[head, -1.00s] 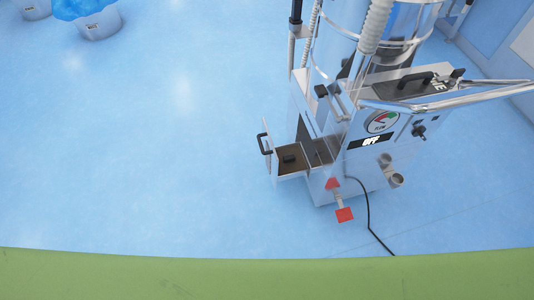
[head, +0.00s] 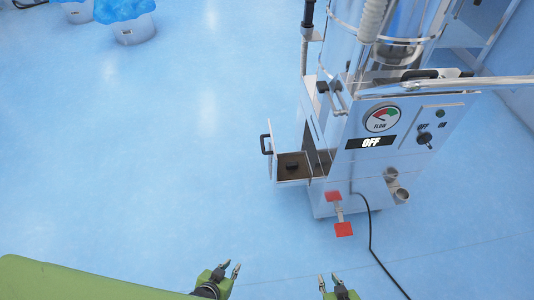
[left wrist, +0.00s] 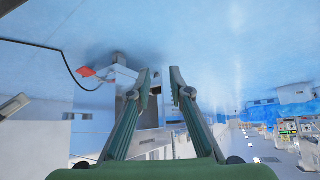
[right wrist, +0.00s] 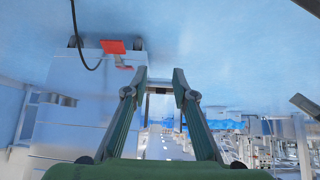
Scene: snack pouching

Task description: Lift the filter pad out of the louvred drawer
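The louvred drawer (head: 291,180) is pulled out to the left from the steel machine in the head view, with a black handle (head: 266,144) on its front. The filter pad (head: 294,167) lies inside as a brown flat piece with a dark grip on top. My left gripper (head: 231,267) is open and empty at the bottom of the head view, below and left of the drawer. My right gripper (head: 330,279) is open and empty to its right. Both grippers are well apart from the drawer. Open fingers show in the left wrist view (left wrist: 160,82) and the right wrist view (right wrist: 160,80).
The machine (head: 385,150) has an OFF display, a flow gauge (head: 381,118) and a red pedal (head: 343,229) low in front. A black cable (head: 370,235) runs over the floor. White bins with blue liners (head: 133,31) stand far left. The floor left of the drawer is clear.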

